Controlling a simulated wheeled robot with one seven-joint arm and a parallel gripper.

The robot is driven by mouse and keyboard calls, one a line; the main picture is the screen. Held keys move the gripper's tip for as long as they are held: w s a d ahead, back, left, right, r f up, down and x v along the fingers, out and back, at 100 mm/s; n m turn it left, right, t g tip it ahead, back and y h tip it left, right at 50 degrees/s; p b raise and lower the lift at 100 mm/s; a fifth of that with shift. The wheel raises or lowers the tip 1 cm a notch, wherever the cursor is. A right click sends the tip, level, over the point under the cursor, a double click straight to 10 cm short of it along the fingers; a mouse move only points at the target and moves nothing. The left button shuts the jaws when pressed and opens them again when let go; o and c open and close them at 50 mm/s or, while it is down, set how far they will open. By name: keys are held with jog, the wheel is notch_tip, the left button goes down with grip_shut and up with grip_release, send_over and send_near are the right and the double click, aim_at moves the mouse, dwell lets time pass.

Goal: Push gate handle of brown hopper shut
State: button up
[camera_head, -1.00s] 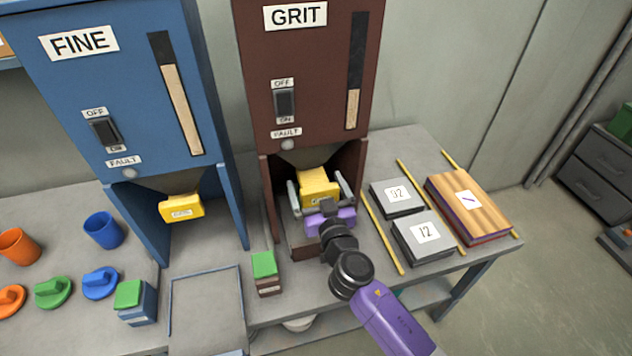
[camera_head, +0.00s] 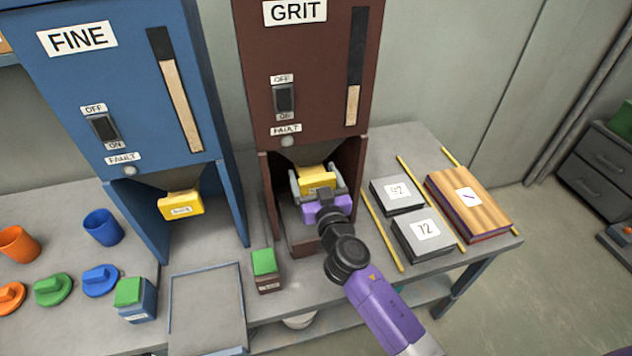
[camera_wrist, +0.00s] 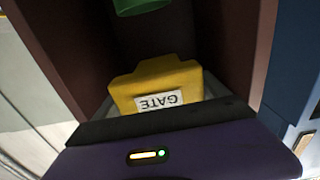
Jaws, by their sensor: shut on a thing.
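The brown hopper (camera_head: 311,60) is marked GRIT. Its yellow gate handle (camera_head: 316,180) sticks out under the spout, inside the hopper's lower bay. My gripper (camera_head: 317,182) is at the handle, with one grey finger on each side, shut on it. My purple gripper body covers the handle's lower front in the head view. In the wrist view the yellow handle (camera_wrist: 155,85) shows its GATE label upside down, just past the gripper's dark edge. My fingertips are hidden there.
The blue FINE hopper (camera_head: 115,80) stands to the left with its own yellow gate handle (camera_head: 181,205). A green-topped block (camera_head: 264,262) stands by the bay's front left. Grey plates (camera_head: 422,232) and a wooden block (camera_head: 468,205) lie on the right.

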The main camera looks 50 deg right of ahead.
aim_at(317, 185)
jog(key=shift+x, duration=1.25)
jog(key=o, duration=2)
jog(key=shift+w, duration=0.1)
jog(key=shift+c, duration=0.2)
jog(key=b+v, duration=0.3)
jog(key=v, duration=0.3)
jog(key=shift+s+a+f, duration=0.15)
jog(key=shift+s+f, duration=0.05)
jog(key=shift+s, duration=0.05)
jog(key=shift+s+a+r, duration=0.2)
jog(key=shift+s+a, duration=0.2)
jog(key=shift+s, duration=0.15)
